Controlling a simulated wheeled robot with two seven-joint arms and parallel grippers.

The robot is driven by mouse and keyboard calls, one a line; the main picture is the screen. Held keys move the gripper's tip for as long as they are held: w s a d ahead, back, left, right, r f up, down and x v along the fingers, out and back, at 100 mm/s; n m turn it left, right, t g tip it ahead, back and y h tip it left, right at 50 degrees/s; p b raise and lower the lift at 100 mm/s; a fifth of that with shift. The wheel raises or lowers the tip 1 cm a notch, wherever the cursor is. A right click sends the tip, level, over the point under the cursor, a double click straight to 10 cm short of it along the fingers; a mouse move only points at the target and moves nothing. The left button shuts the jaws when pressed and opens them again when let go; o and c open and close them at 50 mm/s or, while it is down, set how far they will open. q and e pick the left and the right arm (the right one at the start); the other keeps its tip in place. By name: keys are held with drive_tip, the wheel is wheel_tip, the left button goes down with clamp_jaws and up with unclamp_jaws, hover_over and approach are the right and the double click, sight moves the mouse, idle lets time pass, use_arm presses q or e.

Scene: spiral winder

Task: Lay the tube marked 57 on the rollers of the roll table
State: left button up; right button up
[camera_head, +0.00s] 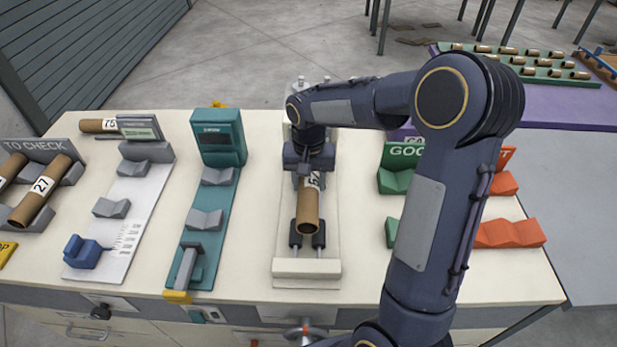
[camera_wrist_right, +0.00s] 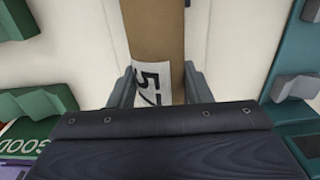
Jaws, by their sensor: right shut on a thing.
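The brown cardboard tube marked 57 (camera_head: 308,208) is in my right gripper (camera_head: 310,180), which is shut on it around its white label. In the right wrist view the tube (camera_wrist_right: 156,35) runs between the two fingers, and the label reads 57. The roll table (camera_head: 307,268) is the pale base with dark rollers (camera_head: 319,241) at the middle of the bench. The tube lies lengthwise in line with the rollers, over them. Its near end shows just behind the visible roller ends. I cannot tell whether it touches the rollers. My left gripper is not in view.
Left of the roll table stand a teal device (camera_head: 218,145) and a grey measuring stand (camera_head: 125,225). A TO CHECK rack (camera_head: 45,150) holds tubes, one marked 27. Right are a green GOOD cradle (camera_head: 394,180) and orange cradles (camera_head: 510,234), partly behind my right arm.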

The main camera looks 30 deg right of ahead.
drive_tip(key=shift+f+b, duration=1.05)
drive_tip(key=shift+f, duration=0.8)
drive_tip(key=o, duration=1.1)
drive_tip(key=shift+r, duration=4)
